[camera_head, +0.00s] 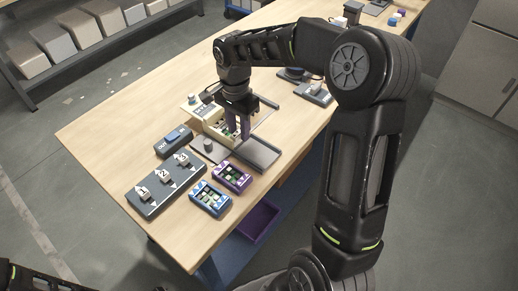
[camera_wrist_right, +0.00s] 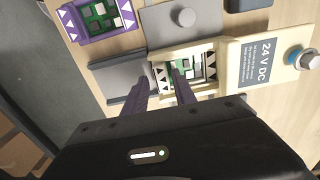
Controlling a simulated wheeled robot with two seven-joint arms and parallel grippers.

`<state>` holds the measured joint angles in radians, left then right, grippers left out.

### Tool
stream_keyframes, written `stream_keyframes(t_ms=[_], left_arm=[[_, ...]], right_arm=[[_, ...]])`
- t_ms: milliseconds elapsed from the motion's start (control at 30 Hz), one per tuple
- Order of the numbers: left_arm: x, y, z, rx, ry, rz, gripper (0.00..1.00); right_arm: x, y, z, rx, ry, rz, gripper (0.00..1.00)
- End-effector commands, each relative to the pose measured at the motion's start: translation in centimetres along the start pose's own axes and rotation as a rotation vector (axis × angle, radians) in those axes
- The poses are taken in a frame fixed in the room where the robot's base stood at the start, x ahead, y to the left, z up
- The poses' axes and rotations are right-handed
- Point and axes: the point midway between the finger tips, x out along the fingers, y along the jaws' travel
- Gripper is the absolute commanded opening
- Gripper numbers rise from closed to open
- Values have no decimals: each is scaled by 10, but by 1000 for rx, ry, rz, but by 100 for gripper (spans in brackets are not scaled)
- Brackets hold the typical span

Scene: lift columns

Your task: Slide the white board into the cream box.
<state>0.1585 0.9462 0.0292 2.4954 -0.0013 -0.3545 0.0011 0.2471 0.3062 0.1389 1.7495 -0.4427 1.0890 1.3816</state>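The cream box (camera_head: 201,108) stands on the table with a "24 V DC" label; it fills the right of the wrist view (camera_wrist_right: 228,55). The white board (camera_wrist_right: 201,68), with dark triangle marks and green circuitry, appears to lie within the cream frame of the box. My right gripper (camera_head: 238,130) points down over the box. In the wrist view its purple fingers (camera_wrist_right: 163,77) stand apart at the board's left end, and nothing is clearly pinched. Whether they touch the board cannot be told. My left gripper is out of view.
A grey lid with a knob (camera_head: 208,146) and a grey railed plate (camera_head: 258,151) lie beside the box. Purple (camera_head: 231,177) and blue (camera_head: 210,199) boards, a marked grey stand (camera_head: 150,207) and an "OUT" block (camera_head: 173,141) are nearby. The table's left end is clear.

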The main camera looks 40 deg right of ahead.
Motion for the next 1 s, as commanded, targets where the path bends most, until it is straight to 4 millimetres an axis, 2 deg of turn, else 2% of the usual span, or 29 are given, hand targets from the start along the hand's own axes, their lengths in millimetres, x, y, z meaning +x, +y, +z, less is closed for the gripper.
stream_keyframes(t_ms=[367, 1000], left_arm=[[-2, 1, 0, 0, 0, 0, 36], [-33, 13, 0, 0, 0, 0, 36]], right_arm=[[-3, 0, 0, 0, 0, 0, 37], [-50, 0, 0, 0, 0, -1, 37]])
